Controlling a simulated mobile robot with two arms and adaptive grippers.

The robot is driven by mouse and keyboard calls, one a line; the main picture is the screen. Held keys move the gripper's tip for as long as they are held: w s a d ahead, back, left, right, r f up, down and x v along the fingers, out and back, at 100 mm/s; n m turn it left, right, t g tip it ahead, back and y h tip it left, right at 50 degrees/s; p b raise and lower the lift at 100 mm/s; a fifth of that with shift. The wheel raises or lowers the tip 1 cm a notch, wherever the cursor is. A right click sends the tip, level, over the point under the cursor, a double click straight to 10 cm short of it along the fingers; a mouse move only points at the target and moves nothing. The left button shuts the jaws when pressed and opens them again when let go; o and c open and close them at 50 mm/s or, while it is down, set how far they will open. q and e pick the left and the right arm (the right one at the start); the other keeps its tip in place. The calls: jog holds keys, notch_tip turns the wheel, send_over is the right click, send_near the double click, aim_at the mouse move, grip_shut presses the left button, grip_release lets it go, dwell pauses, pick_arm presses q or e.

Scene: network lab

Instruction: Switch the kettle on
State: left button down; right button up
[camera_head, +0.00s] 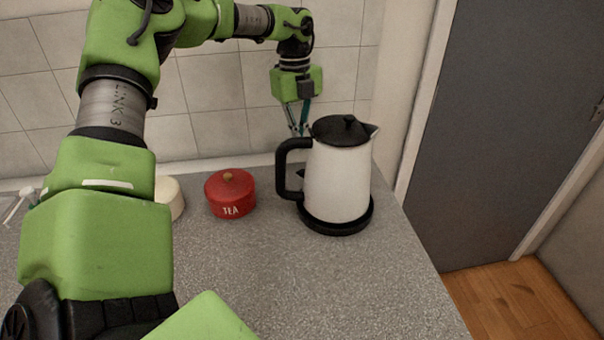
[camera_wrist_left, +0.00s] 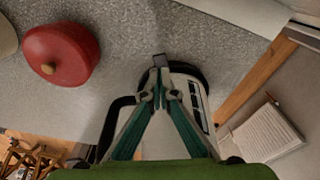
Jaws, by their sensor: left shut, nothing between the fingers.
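The white kettle (camera_head: 336,182) with black lid and handle stands upright on its black base (camera_head: 338,228) near the counter's right end. My left gripper (camera_head: 299,130) reaches down behind the kettle's handle side, its fingertips partly hidden by the kettle. In the left wrist view the closed fingers (camera_wrist_left: 160,92) lie in front of the kettle (camera_wrist_left: 199,108), between its handle (camera_wrist_left: 114,122) and body. They hold nothing. A small dark tab (camera_wrist_left: 160,61) shows just past the fingertips; I cannot tell whether they touch it. My right gripper is not in view.
A red tea tin (camera_head: 231,196) stands left of the kettle, and it also shows in the left wrist view (camera_wrist_left: 62,54). A cream container (camera_head: 170,197) is partly hidden by my left arm. The grey counter (camera_head: 300,285) is clear in front. A tiled wall closes the back.

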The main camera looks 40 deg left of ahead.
aim_at(302, 171)
pick_arm(q)
notch_tip(302, 171, down, 4)
jog(key=shift+d+b, duration=0.15)
jog(key=shift+b, duration=0.9)
jog(key=shift+d+f+b, duration=0.1)
jog(key=shift+f+b, duration=0.2)
jog(key=shift+f, duration=0.35)
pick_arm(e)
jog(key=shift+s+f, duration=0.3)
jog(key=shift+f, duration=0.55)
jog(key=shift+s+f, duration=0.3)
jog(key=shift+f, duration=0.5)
